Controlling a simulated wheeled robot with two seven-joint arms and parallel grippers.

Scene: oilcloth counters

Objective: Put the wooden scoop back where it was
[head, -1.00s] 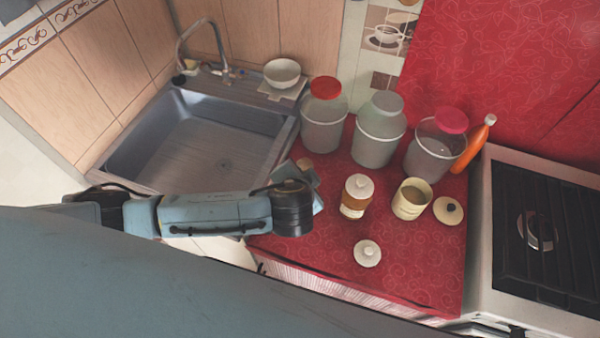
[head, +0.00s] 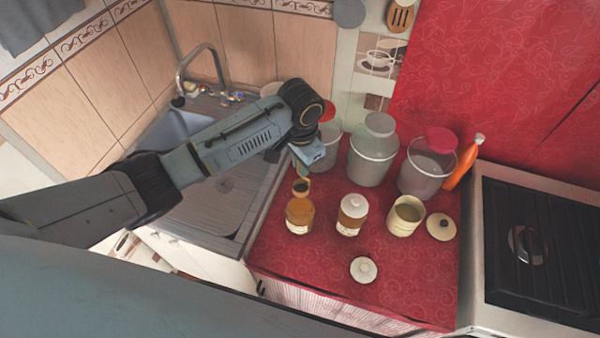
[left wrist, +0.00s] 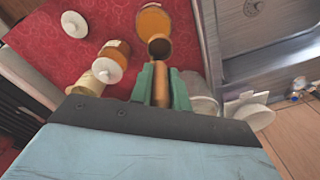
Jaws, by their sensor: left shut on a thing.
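The wooden scoop (head: 301,187) is in my left gripper (head: 303,168), its round cup hanging out below the fingers. In the left wrist view the scoop's dark-mouthed cup (left wrist: 160,48) points away from the green fingers of the gripper (left wrist: 162,72), which are shut on its handle. An open jar of amber contents (head: 299,218) stands on the red counter just beyond the cup in the wrist view (left wrist: 153,22). The cup appears apart from this jar. My right gripper is not in view.
A white-lidded amber jar (head: 351,216), an open cream jar (head: 405,217) and two loose lids (head: 364,269) (head: 440,228) are on the counter. Large lidded containers (head: 372,162) stand behind. The sink (head: 215,195) is left, the stove (head: 540,250) right. The front counter is fairly clear.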

